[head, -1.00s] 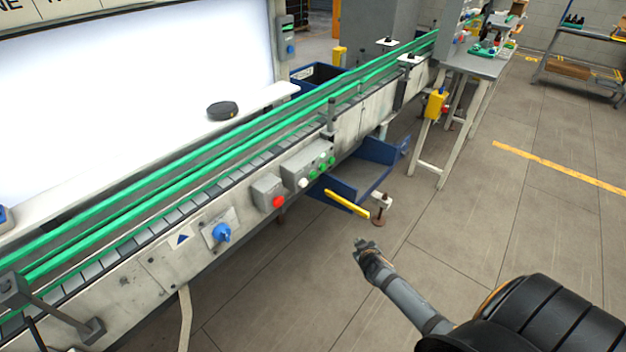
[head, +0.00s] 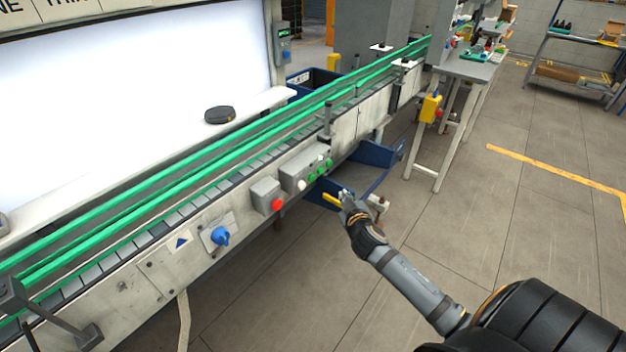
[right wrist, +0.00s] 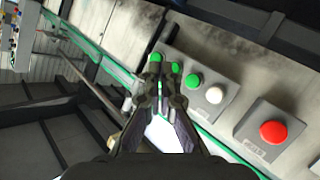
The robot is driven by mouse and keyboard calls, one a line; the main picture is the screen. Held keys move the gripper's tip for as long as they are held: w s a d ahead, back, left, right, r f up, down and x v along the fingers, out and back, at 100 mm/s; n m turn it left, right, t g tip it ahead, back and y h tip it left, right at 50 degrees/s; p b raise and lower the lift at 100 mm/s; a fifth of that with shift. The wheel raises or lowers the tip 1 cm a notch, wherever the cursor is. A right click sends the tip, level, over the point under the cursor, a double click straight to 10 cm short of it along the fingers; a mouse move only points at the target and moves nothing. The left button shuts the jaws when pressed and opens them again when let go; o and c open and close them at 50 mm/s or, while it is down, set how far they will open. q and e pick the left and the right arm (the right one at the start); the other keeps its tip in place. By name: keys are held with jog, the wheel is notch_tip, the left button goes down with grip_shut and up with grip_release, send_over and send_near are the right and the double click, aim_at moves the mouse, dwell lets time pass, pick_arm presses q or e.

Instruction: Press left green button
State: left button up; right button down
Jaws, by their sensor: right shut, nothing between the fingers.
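Several green buttons sit in a row on a grey control box (head: 296,174) on the conveyor's side. The left green button (head: 312,177) is beside a white button (head: 303,185); in the right wrist view the left green button (right wrist: 193,81) is also beside the white one (right wrist: 213,95). My right gripper (head: 345,194) is shut and empty, to the right of and lower than the buttons in the head view. In the right wrist view its fingertips (right wrist: 161,80) overlap the row's other green buttons; contact cannot be told. My left gripper is not in view.
A red button (head: 278,205) on its own box and a blue knob (head: 220,236) are left of the green buttons. Open floor lies to the right.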

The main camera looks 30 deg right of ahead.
aim_at(311, 178)
jog(key=w+a+b, duration=0.2)
jog(key=w+a, duration=0.1)
jog(key=w, duration=0.5)
jog(key=shift+a, duration=0.2)
jog(key=shift+w, duration=0.2)
dwell(1.1)
jog(key=shift+w+a, duration=0.15)
jog(key=shift+w, duration=0.1)
